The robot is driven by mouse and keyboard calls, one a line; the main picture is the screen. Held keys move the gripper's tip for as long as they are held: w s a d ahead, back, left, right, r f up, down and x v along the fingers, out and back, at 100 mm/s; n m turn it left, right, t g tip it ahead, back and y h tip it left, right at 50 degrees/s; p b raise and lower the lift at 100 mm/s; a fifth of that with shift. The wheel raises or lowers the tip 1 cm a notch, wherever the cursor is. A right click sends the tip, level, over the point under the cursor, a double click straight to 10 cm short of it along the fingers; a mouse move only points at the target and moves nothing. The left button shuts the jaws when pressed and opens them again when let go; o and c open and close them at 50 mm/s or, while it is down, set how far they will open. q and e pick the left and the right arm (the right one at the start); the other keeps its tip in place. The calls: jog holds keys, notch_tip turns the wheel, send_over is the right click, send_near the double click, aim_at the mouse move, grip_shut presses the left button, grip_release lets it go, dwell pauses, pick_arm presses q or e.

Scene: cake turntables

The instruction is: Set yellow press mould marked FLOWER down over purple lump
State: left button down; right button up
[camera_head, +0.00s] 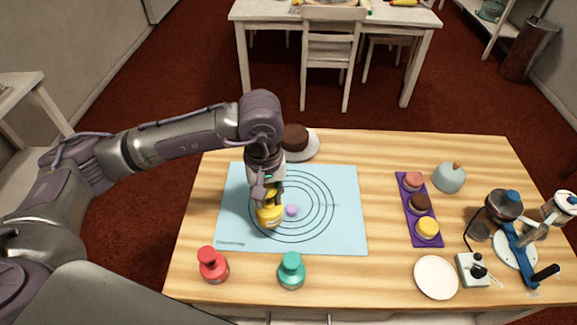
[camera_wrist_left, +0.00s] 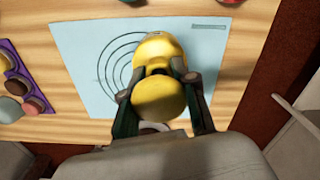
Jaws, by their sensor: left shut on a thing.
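The yellow press mould (camera_head: 269,216) is in my left gripper (camera_head: 268,192), over the left part of the blue mat (camera_head: 345,235). In the left wrist view the mould (camera_wrist_left: 158,97) sits between the two fingers of the gripper (camera_wrist_left: 160,90). I cannot read any marking on it. The small purple lump (camera_head: 292,211) lies on the mat's printed rings, just right of the mould in the head view. The mould is beside the lump, not over it. I cannot tell whether the mould touches the mat. The lump is hidden in the wrist view. My right gripper is not in view.
A red mould (camera_head: 213,265) and a green mould (camera_head: 291,271) stand at the front. A plate with a brown cake (camera_head: 296,138) is behind the mat. A purple tray (camera_head: 409,208) with cakes, a white plate (camera_head: 436,278) and a blue-armed stand (camera_head: 515,240) are at the right.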

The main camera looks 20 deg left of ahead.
pick_arm(q)
jog(key=w+d+f+n+p, duration=0.2)
jog(key=w+f+n+p, duration=0.5)
jog(key=n, duration=0.9)
jog(key=shift+w+d+n, duration=0.2)
jog(key=shift+w+n, duration=0.1)
jog(key=shift+w, duration=0.5)
jog(key=shift+b, duration=0.3)
jog(key=shift+f+b, duration=1.8)
jog(key=shift+f, duration=0.1)
